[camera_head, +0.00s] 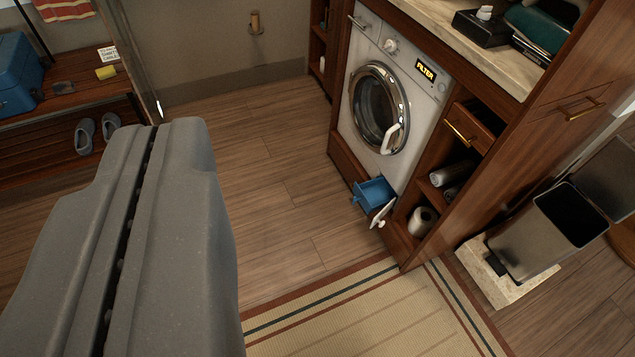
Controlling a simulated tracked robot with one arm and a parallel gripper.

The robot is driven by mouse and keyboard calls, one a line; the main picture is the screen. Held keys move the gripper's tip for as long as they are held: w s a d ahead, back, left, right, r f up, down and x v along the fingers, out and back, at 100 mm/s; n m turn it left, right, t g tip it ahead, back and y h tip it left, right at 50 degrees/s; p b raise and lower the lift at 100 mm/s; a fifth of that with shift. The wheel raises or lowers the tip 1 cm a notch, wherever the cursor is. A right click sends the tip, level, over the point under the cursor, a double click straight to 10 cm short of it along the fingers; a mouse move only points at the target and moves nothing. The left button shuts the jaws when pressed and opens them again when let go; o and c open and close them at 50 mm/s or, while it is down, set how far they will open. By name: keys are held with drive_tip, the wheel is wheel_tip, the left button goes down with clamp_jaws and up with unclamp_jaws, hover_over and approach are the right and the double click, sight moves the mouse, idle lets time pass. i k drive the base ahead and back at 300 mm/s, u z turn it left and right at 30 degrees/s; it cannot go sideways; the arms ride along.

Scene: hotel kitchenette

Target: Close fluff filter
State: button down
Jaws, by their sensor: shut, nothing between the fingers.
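A white washing machine (430,107) with a round door (379,105) stands under the counter. Its display (425,69) reads "FILTER". The round door looks shut. At its lower right front corner, the blue fluff filter (374,192) sticks out of its opening. A small white flap (382,213) with a knob hangs open beside it. My gripper (158,132) is large and grey at the left, its two fingers shut together and empty. It is well apart from the filter, to the left and nearer the camera.
Wooden shelves (440,185) with rolls adjoin the machine's right side. An open metal bin (545,235) stands at the far right. A striped rug (375,320) lies in front. A bench (75,100) with slippers stands at left. The wooden floor (270,190) between is clear.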

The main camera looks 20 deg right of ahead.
sight(372, 196)
drive_tip(key=z, duration=0.2)
drive_tip(key=i, duration=1.35)
drive_tip(key=z, duration=0.65)
